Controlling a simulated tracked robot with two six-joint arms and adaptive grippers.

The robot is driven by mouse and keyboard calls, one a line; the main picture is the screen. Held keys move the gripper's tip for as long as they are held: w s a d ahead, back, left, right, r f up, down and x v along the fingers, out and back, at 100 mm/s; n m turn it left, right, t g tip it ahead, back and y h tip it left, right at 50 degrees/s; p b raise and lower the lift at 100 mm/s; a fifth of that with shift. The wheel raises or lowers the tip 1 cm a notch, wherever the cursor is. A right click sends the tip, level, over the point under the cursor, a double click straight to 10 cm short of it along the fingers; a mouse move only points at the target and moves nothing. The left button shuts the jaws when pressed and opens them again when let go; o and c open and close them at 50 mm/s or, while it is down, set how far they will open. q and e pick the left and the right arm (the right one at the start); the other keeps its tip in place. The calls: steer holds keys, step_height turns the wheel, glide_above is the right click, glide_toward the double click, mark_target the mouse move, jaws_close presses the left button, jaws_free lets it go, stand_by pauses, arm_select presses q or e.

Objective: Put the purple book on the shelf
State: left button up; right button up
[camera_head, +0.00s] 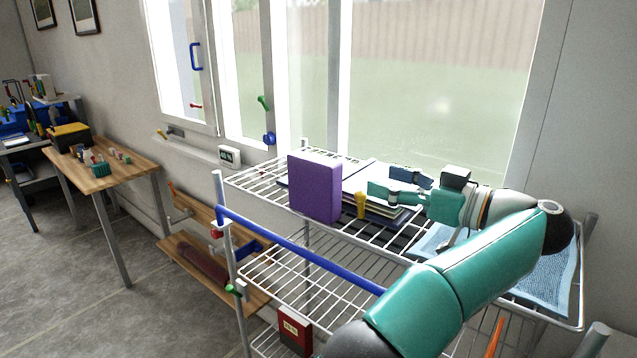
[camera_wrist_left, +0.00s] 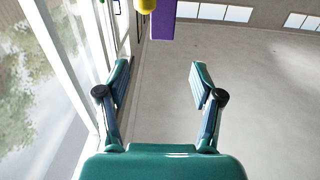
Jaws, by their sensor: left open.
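The purple book (camera_head: 315,187) stands upright on the top wire shelf (camera_head: 258,181) of a rack by the window. My left gripper (camera_head: 384,191) is to the right of the book, above the shelf, with its fingers pointing left towards it. My right gripper is in neither view.
A yellow object (camera_head: 361,205) stands between book and gripper. Dark flat books or trays (camera_head: 380,214) lie beneath. A blue cloth (camera_head: 545,280) covers the shelf's right end. A blue bar (camera_head: 300,252) edges the rack's front. A wooden table (camera_head: 100,180) stands left.

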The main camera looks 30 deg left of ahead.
mark_target(338, 167)
arm_select(q)
steer(key=a+p, duration=0.1)
steer(key=a, duration=0.2)
steer(key=a+p, duration=0.2)
steer(key=a, duration=0.2)
steer(key=a+p, duration=0.2)
steer(key=a, duration=0.1)
steer(key=shift+w+a, duration=0.3)
steer(key=shift+w, duration=0.05)
steer(key=shift+a, duration=0.55)
steer(key=a+p, duration=0.1)
steer(key=a, duration=0.3)
steer(key=shift+w+a+f+p, duration=0.1)
steer(key=shift+w+p, duration=0.05)
steer(key=shift+p, duration=0.15)
jaws_close()
